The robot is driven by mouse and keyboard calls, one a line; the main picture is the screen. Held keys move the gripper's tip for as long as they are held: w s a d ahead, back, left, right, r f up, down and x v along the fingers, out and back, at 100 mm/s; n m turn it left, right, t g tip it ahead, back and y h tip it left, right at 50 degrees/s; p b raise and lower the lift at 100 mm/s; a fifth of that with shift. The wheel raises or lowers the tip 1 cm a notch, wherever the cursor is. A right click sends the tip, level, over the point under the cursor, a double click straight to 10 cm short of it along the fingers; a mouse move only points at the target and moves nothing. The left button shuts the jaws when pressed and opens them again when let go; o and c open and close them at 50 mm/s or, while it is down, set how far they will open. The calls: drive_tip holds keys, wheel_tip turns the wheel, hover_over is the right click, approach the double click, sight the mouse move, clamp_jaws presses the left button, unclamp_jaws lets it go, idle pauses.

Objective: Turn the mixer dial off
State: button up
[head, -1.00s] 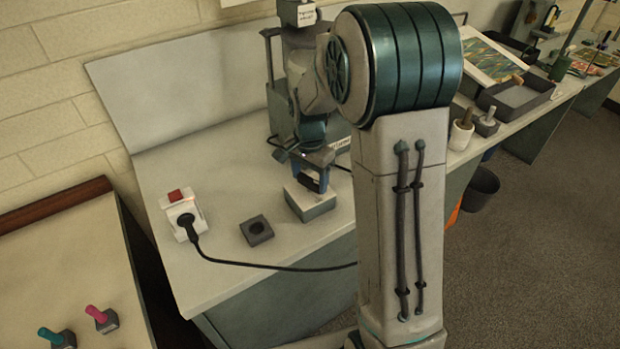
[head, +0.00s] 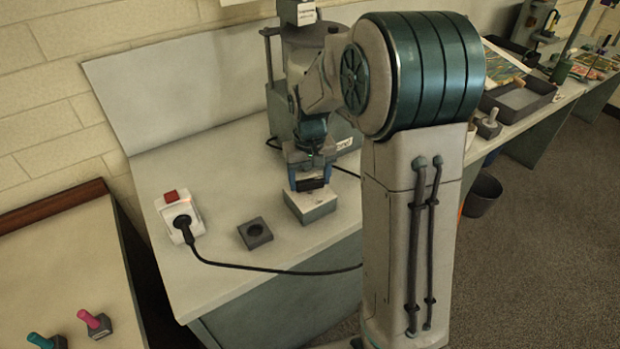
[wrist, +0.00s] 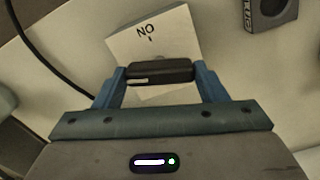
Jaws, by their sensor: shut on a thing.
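The mixer dial is a black bar knob (wrist: 160,73) on a pale control box (wrist: 182,30), with a white line near its left end in the wrist view. The box top is printed "ON", upside down in that view, with a small tick beside it. The white line does not point at that tick. My gripper (wrist: 161,75) is shut on the dial, with a blue finger at each end of the bar. In the head view, my gripper (head: 310,180) stands over the control box (head: 316,206) on the bench. Any other marking is hidden.
A small dark block with a round hole (head: 255,232) sits left of the box. A white socket with a red switch (head: 179,214) and black plug stands further left, its cable crossing the bench front. A grey mixer housing (head: 345,140) stands behind my gripper.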

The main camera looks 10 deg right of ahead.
sight(309, 179)
drive_tip(key=shift+w+r+n, duration=0.1)
drive_tip(key=shift+n, duration=1.4)
drive_tip(key=o, duration=1)
wheel_tip(309, 179, up, 14)
drive_tip(key=shift+f+b, duration=0.1)
drive_tip(key=shift+b, duration=0.3)
